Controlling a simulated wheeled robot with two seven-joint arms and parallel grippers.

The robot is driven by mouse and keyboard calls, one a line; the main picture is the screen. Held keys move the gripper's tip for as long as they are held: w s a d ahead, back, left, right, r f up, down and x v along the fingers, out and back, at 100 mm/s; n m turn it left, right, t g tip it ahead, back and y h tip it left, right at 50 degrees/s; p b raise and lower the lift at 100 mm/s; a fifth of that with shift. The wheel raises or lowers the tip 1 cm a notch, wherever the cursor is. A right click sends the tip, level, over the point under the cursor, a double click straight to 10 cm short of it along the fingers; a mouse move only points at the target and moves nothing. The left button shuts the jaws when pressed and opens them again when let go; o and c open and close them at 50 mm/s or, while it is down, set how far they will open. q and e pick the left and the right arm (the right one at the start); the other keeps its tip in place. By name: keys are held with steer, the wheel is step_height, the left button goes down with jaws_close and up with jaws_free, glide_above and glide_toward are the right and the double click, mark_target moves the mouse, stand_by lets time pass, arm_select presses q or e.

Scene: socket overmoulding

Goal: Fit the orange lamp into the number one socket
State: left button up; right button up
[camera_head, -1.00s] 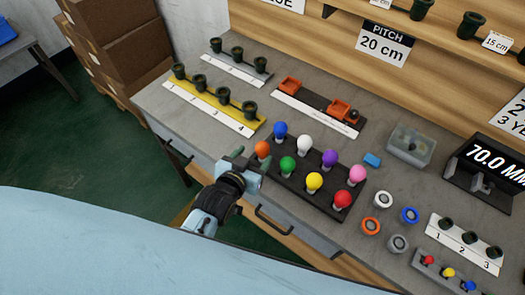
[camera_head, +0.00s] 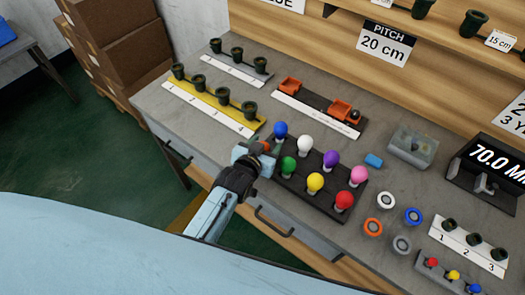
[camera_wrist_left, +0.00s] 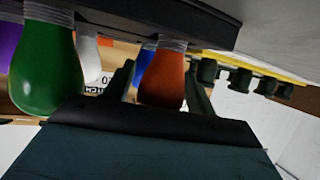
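The orange lamp (camera_head: 265,146) stands at the left corner of the dark lamp tray (camera_head: 318,205), partly hidden by my left gripper (camera_head: 258,152). In the left wrist view, which looks upside down, the orange lamp (camera_wrist_left: 162,80) sits between the two fingers of the gripper (camera_wrist_left: 160,92). The fingers are apart, with a small gap at the left finger; contact on the right side is unclear. A yellow strip (camera_head: 213,110) carries dark green sockets numbered 1 to 4; its far-left socket (camera_head: 179,71) is empty. My right gripper is not in view.
Close to the gripper stand the green lamp (camera_head: 288,166) and blue lamp (camera_head: 280,130); other lamps fill the tray. A white strip (camera_head: 466,250) numbered 1 to 3 is at right.

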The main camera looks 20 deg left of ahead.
arm_select(q)
steer(key=c, duration=0.8)
